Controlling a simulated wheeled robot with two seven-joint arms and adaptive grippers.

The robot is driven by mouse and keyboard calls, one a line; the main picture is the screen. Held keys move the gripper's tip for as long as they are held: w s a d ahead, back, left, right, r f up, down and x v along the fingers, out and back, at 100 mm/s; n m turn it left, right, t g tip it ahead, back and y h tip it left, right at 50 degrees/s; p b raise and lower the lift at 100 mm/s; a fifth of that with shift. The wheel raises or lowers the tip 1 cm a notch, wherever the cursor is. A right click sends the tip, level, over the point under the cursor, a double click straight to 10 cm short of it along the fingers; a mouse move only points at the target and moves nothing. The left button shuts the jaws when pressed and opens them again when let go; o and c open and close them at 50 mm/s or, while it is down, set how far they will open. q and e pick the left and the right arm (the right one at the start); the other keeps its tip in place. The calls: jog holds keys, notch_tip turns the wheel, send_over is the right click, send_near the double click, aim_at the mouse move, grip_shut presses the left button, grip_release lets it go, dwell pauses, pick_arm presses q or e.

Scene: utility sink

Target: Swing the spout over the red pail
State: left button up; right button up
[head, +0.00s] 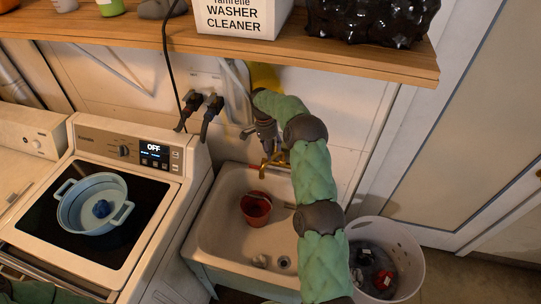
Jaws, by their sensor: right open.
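The red pail (256,210) stands in the white sink basin, toward its back. The brass faucet with its spout (274,161) is at the back wall above the sink, to the right of the pail and partly hidden by my right arm. My right gripper (264,147) is open and points down at the faucet, close to the brass parts. I cannot tell whether it touches the spout. Only a bit of my left arm shows at the bottom left; its gripper is out of view.
A wooden shelf (370,62) with a washer cleaner box (240,18) overhangs the sink. A white laundry basket (408,262) is at right. The sink front (225,240) is mostly clear.

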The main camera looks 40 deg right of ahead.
notch_tip(320, 180, up, 6)
jog(key=shift+f, duration=0.1)
jog(key=shift+s+f, duration=0.1)
jog(key=shift+f, duration=0.1)
jog(key=c, duration=0.7)
jog(key=s+a+f+y+b, duration=0.1)
jog(key=s, duration=0.1)
jog(key=s+a+f+y+b, duration=0.1)
jog(key=s+f+y, duration=0.1)
jog(key=s+a+f+m+y+b, duration=0.1)
jog(key=s+f, duration=0.1)
jog(key=shift+y, duration=0.4)
grip_shut()
jog(key=s+a+f+m+t+y+b, duration=0.1)
jog(key=s+a+m+t+y+b, duration=0.3)
jog(key=s+t+y, duration=0.15)
jog(key=s+d+f+m+t+h+b, duration=0.1)
jog(key=s+d+m+t+h+b, duration=0.2)
jog(key=d+m+t+b, duration=0.25)
jog(key=s+d+f+m+t+h+b, duration=0.2)
jog(key=s+d+m+t+h, duration=0.15)
jog(key=m+t, duration=0.4)
jog(key=d+b+x, duration=0.1)
jog(key=b+x, duration=0.1)
jog(key=x, duration=1.2)
jog(key=shift+w+f+g, duration=0.35)
jog(key=shift+w, duration=0.05)
